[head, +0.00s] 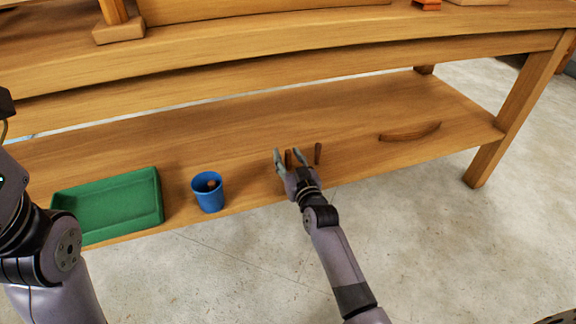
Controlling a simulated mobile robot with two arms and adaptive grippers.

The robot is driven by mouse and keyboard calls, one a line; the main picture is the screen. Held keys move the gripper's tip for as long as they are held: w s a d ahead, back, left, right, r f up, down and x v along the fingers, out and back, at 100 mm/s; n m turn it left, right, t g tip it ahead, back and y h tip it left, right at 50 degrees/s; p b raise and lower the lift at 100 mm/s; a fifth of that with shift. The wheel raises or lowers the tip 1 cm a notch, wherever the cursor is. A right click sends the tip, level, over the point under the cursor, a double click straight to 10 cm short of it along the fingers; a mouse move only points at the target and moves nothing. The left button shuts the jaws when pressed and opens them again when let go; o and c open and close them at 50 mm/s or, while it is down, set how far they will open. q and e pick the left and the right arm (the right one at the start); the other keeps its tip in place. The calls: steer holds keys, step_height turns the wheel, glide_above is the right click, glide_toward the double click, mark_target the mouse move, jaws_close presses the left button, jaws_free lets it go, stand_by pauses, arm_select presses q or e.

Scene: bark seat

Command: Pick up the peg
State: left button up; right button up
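A small brown upright peg (288,157) stands on the lower wooden shelf, between the fingers of my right gripper (288,155). The gripper's fingers are spread, with the peg apart from them as far as I can see. The peg's lower end is hidden by the gripper. A second dark brown peg (318,153) stands upright just right of the gripper. Only links of my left arm show at the left edge; its gripper is out of view.
On the lower shelf (240,145), a green tray (110,205) and a blue cup (209,194) with something brown inside stand to the left. A curved wooden piece (410,132) lies to the right. The upper bench board (250,45) overhangs behind.

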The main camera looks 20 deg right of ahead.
steer(key=shift+w, duration=0.15)
steer(key=shift+c, duration=0.6)
steer(key=c, duration=0.8)
steer(key=shift+r, duration=0.1)
